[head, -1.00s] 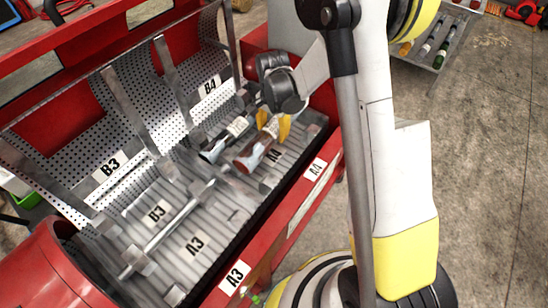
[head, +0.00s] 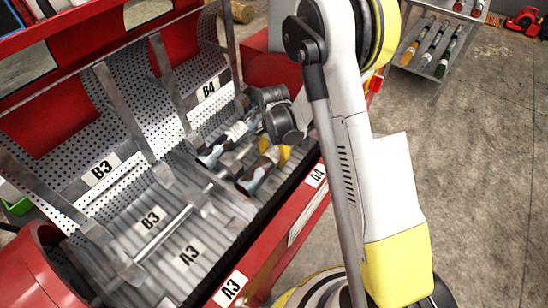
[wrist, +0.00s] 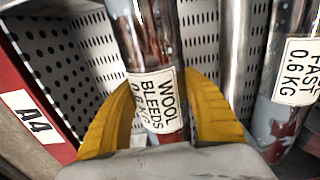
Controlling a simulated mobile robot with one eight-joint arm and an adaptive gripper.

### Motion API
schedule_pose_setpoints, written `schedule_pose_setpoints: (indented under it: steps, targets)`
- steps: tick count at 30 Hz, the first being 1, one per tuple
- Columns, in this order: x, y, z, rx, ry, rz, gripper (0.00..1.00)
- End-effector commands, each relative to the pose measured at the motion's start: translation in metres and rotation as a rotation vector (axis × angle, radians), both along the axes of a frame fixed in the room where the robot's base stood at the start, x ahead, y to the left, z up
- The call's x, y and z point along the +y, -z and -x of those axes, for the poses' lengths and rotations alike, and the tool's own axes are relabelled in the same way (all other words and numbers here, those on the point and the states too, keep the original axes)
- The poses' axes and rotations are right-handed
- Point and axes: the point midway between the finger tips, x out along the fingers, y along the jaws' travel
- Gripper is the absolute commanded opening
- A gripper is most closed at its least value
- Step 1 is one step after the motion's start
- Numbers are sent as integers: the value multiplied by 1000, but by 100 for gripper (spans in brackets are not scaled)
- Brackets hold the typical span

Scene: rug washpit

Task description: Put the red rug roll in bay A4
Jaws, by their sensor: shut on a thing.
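The red rug roll (head: 256,176) is a dark reddish-brown tube with a pale band. In the wrist view, its white label on the held roll (wrist: 158,103) reads WOOL BLEEDS. My gripper (head: 274,150) is shut on it, with yellow fingers on both sides of the roll in the wrist view (wrist: 160,88). The roll is at bay A4, behind the front label A4 (head: 316,174). I cannot tell whether it touches the ribbed floor. The A4 label also shows at the left of the wrist view (wrist: 30,117).
Another roll (head: 222,146), labelled FAST in the wrist view (wrist: 297,72), lies beside it towards B4 (head: 208,90). Bay A3 (head: 188,254) holds no roll. Metal dividers separate the bays. A shelf (head: 434,58) with several rolls stands at the back right.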

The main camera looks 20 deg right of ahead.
Motion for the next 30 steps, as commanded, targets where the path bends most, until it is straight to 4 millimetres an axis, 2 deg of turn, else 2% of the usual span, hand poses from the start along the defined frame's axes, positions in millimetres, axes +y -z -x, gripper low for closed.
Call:
schedule_pose_setpoints:
  steps: [3, 4, 6, 17, 20, 30]
  targets:
    - [0, 3, 0, 0, 0, 0, 5]
    - [0, 3, 0, 0, 0, 0, 52]
    - [0, 3, 0, 0, 0, 0, 71]
    - [0, -2, 0, 0, 0, 0, 71]
    - [0, -16, 0, 0, 0, 0, 71]
    - [0, -92, 0, 0, 0, 0, 71]
